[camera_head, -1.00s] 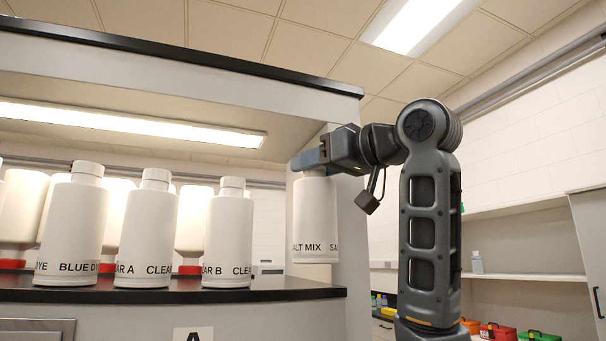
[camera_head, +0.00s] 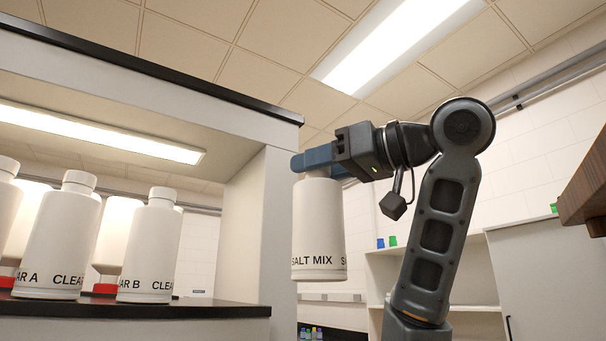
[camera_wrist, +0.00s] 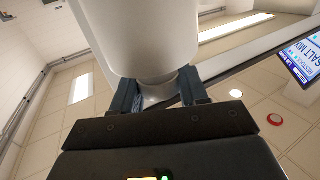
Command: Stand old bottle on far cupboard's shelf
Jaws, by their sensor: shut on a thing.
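A white bottle labelled "SALT MIX" (camera_head: 319,228) hangs upright from my gripper (camera_head: 318,160). My gripper is shut on its top, so the cap is mostly hidden in the head view. In the wrist view the same bottle (camera_wrist: 140,35) fills the upper middle, with its neck between the two fingers of my gripper (camera_wrist: 160,90). The bottle is in the air to the right of the bench unit's end panel. I cannot tell which furniture is the far cupboard; a shelf unit (camera_head: 400,262) stands against the back wall.
A bench unit with a black worktop (camera_head: 140,308) is at left. White bottles marked "AR A" (camera_head: 58,240) and "AR B" (camera_head: 150,245) stand on it. A grey cabinet (camera_head: 550,270) is at right, and a brown wooden edge (camera_head: 585,190) juts in at far right.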

